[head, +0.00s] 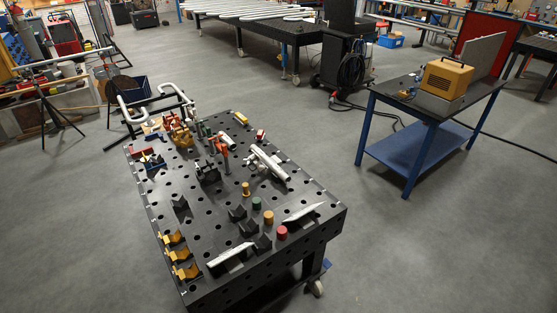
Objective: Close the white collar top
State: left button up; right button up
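I cannot pick out a white collar or its top with certainty at this size. The pale parts on the black perforated table (165,210) are a silver-white tube piece (270,164) with a fitting at its left, and a small white cylinder (229,137) near an orange-red clamp (222,150). White bent tubes (132,112) stand at the table's back left, with another bend (176,92) beside them. Neither of my grippers shows in the head view.
Yellow V-blocks (176,254) line the table's left front. A blue-legged bench (420,130) with a yellow box (446,78) is at right. Grey floor between is clear.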

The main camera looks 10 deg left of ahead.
aim_at(256, 162)
jog(key=z, duration=0.15)
jog(key=i, duration=1)
jog(key=u, duration=0.15)
